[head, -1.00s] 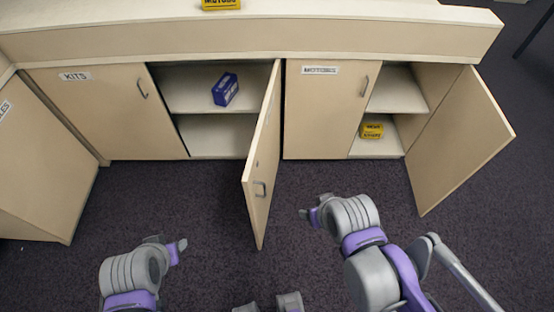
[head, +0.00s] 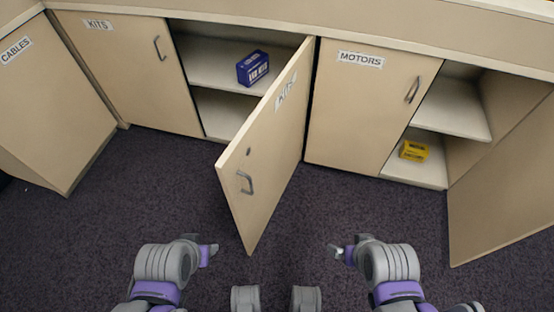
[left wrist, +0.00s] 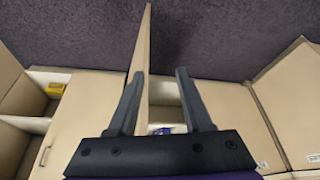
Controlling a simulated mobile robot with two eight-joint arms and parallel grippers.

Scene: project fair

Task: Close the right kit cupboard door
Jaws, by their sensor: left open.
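The right kit cupboard door (head: 270,145) stands open, swung out toward me from its hinge on the right. Its outer face shows a KITS label and a grey handle (head: 246,182) near the free edge. In the left wrist view the door (left wrist: 143,50) is seen nearly edge-on behind the fingers. My left gripper (head: 208,250) is open and empty, in front of the door's free edge and left of it, apart in the head view. My right gripper (head: 338,251) is to the right of the door, apart from it; its jaw opening is unclear.
A blue box (head: 252,68) sits on the shelf inside the open kit cupboard. The left kit door (head: 130,75) and left motors door (head: 365,105) are shut. The right motors door (head: 505,180) stands open beside a yellow box (head: 414,151). The carpet (head: 100,210) is clear.

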